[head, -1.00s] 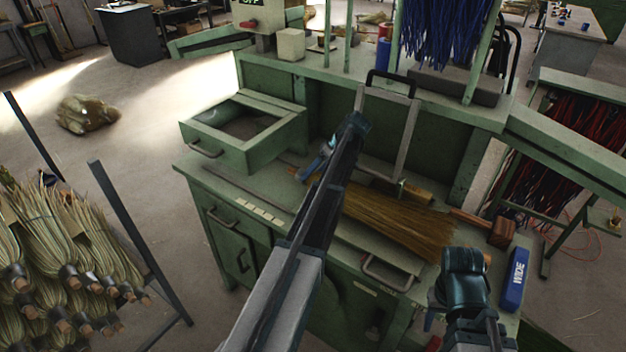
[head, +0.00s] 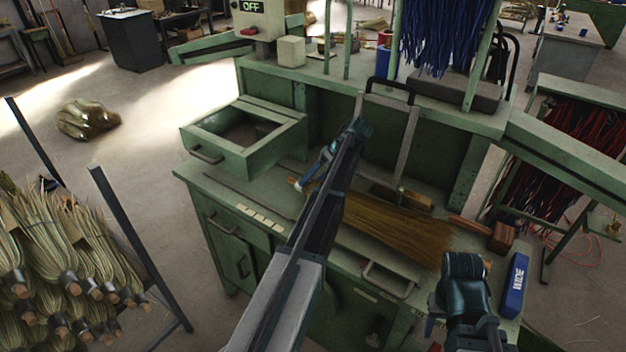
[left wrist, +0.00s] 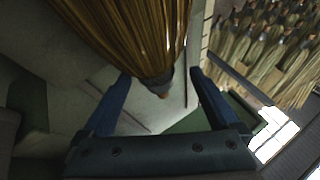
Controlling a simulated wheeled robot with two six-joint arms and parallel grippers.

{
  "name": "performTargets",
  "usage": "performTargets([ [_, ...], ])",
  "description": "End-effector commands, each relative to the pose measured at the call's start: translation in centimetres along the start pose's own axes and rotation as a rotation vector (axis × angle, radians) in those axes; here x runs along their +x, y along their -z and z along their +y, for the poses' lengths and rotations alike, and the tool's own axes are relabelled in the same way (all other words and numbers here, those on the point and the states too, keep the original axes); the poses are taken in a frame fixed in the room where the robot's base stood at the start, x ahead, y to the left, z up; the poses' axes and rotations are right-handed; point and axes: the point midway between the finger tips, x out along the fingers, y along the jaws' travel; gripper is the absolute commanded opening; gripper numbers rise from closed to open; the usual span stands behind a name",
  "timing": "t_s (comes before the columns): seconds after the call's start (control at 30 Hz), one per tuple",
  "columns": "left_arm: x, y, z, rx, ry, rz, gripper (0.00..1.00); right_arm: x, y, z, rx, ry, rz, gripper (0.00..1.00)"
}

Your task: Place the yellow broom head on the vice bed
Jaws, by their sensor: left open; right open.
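The yellow broom head (head: 405,232) lies on the green bench top, bristles toward the right. In the left wrist view its bristles (left wrist: 140,30) narrow to a dark bound end between my fingers. My left gripper (head: 312,172) is open at the broom head's left end; its blue fingers (left wrist: 158,95) stand either side of that end, with gaps visible. My right gripper (head: 462,285) is over the bench's right front; its fingertips are mostly hidden. An upright metal frame with a black handle (head: 390,88) stands behind the broom head. I cannot clearly make out the vice bed.
An open green drawer box (head: 245,140) sits at the bench's left. A blue "WIDE" block (head: 515,285) and wooden blocks (head: 502,238) lie at its right. A rack of broom bundles (head: 60,255) stands at the left. Blue bristles (head: 445,35) hang above the bench.

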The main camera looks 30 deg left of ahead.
Motion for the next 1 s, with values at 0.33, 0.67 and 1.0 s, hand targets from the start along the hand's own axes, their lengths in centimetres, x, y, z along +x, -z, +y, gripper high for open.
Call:
performTargets([
  [0.33,-5.3,0.3,-0.2,0.002,-0.001,0.001,0.95,-4.4,-0.3,0.4,0.0,0.0,0.0,0.5],
  [0.67,-10.8,0.3,-0.2,0.001,0.0,0.0,0.95,-8.8,-0.5,0.8,-0.002,0.0,0.0,0.5],
  [1.0,-11.6,0.0,0.0,0.0,0.0,0.0,0.95,-9.2,-0.5,0.9,-0.002,0.0,0.0,0.5],
])
